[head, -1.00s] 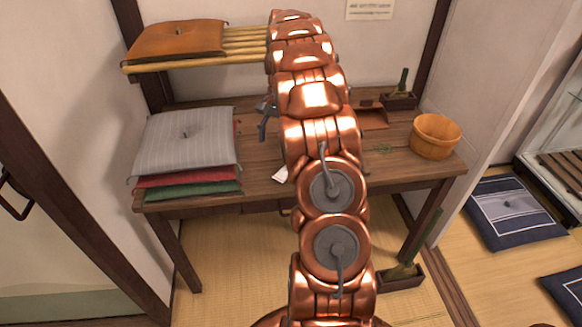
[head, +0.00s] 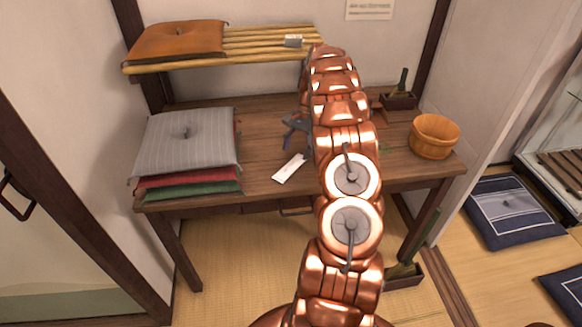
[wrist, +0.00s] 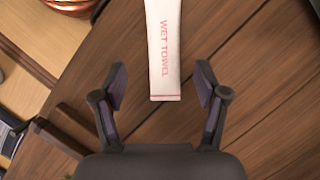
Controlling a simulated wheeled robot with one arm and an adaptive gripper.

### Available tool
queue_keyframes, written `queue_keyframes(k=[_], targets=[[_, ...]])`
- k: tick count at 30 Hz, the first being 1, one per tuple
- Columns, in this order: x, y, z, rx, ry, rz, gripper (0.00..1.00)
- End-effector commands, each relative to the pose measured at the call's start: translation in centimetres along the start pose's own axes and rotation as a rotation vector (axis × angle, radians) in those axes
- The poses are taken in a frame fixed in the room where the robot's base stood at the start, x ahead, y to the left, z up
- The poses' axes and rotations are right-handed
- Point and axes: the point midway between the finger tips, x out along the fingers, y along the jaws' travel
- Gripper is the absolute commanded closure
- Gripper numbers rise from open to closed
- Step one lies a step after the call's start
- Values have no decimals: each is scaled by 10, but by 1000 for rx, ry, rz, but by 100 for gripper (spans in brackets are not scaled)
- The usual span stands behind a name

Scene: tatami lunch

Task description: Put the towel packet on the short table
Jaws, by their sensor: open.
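The towel packet (wrist: 163,50) is a narrow white strip with red "WET TOWEL" lettering. It lies flat on the wooden table (head: 265,130), and in the head view it shows as a white strip (head: 289,168) near the front edge. My gripper (wrist: 160,82) is open and empty. In the wrist view, the packet's near end lies between the two fingertips in the picture, with bare table showing on both sides; I cannot tell the height gap. In the head view, part of the gripper (head: 295,127) shows just behind the packet; my arm hides the rest.
Stacked cushions (head: 185,142) fill the table's left side. A wooden bucket (head: 435,137) and a dark box with a green item (head: 399,98) stand on the right. A bamboo shelf (head: 255,43) above the back holds an orange cushion (head: 178,40) and a small pale item (head: 293,41).

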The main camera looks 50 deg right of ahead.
Motion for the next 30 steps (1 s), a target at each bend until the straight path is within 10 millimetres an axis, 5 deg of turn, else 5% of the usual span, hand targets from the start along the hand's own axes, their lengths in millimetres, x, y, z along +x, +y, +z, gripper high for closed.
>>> queue_keyframes(k=[15,24,30], targets=[[47,-5,-3,1,2,-1,27],[52,-5,-3,0,2,-1,27],[52,-6,-3,0,2,-1,46]])
